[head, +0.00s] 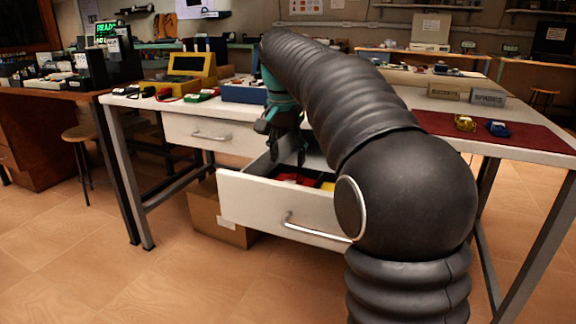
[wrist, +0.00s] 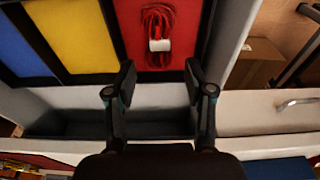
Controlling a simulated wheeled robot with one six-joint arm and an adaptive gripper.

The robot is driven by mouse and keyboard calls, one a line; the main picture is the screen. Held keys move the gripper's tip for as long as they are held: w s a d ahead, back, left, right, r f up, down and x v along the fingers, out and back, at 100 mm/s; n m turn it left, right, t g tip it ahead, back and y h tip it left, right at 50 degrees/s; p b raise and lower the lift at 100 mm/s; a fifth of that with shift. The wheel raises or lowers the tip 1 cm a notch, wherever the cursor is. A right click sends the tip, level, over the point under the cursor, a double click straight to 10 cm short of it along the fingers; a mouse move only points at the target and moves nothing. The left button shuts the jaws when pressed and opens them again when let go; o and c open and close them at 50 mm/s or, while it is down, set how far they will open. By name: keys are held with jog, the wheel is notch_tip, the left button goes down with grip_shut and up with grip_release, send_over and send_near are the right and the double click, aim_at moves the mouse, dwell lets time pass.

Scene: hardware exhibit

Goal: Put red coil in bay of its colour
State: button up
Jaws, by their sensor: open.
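A red coil (wrist: 157,28) of cable with a white band lies over the red bay (wrist: 192,22) of the open drawer in the wrist view, within the bay's dark dividers. My gripper (wrist: 160,85) is open and empty, its two fingers apart and clear of the coil. The yellow bay (wrist: 75,35) and the blue bay (wrist: 18,48) are beside the red one. In the head view my gripper (head: 285,138) hangs over the open drawer (head: 262,205); the coil cannot be told from the red bay there, and my arm hides part of the drawer.
The white workbench (head: 440,105) carries a yellow-cased instrument (head: 190,70), a blue box (head: 243,92) and small boxes (head: 487,97). A red mat (head: 535,140) holds a yellow coil (head: 465,123) and a blue coil (head: 498,129). A cardboard box (head: 215,220) stands under the drawer.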

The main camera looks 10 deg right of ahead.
jog(key=r, duration=0.1)
jog(key=r+p, duration=0.1)
jog(key=r, duration=0.3)
jog(key=shift+s+a+r, duration=0.25)
jog(key=shift+s, duration=0.1)
